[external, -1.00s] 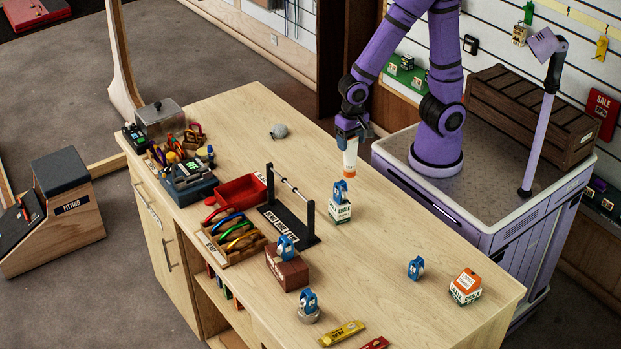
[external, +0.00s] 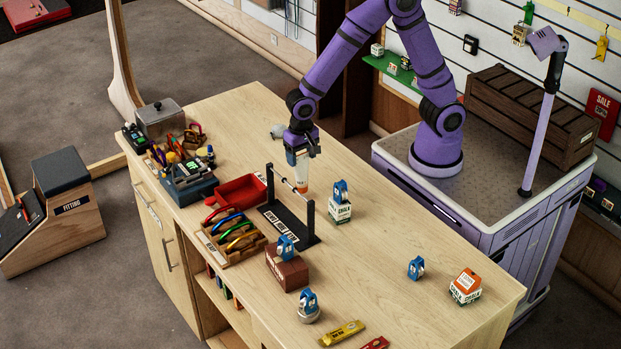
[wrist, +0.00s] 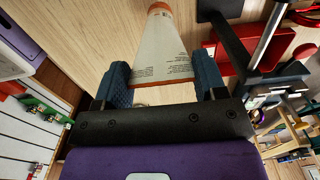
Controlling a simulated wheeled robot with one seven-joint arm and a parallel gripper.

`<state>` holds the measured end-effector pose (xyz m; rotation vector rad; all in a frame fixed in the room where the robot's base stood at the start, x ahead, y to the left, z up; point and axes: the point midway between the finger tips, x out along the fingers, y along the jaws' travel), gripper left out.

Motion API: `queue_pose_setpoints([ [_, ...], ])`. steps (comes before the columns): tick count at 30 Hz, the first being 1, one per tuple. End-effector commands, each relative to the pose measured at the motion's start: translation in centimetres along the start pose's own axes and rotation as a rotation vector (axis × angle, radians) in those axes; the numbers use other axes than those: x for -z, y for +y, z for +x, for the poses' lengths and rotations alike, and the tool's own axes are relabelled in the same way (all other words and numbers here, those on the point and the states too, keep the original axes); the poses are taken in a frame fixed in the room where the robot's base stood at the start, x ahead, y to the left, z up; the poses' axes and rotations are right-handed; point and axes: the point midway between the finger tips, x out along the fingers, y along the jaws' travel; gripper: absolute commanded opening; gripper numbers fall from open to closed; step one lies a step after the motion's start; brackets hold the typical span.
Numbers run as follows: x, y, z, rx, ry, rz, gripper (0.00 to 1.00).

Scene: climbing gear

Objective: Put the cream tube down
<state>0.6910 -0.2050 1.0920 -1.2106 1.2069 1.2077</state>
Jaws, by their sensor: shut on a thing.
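The cream tube (external: 300,172) is white with an orange cap and hangs cap down from my gripper (external: 297,152) in the external view. My gripper is shut on it. The cap is close to the table top, behind the black stand with the metal bar; I cannot tell whether it touches the wood. In the wrist view the tube (wrist: 163,52) sits between the two blue fingers of my gripper (wrist: 165,82), its orange end pointing away and small print on its white side.
The black bar stand (external: 290,222) is right beside the tube, with a red tray (external: 241,189) to its left. A chalk box (external: 340,212) with a blue device on top stands to the right. The wooden table (external: 390,225) is clear toward the right and back.

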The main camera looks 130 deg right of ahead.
Motion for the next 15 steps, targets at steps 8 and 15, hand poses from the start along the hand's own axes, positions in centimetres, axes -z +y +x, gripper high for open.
queue_pose_setpoints([
  [8,0.0,0.1,3.1,-0.002,0.000,-0.001,0.28],
  [15,0.0,0.0,3.3,0.001,0.001,-0.001,0.28],
])
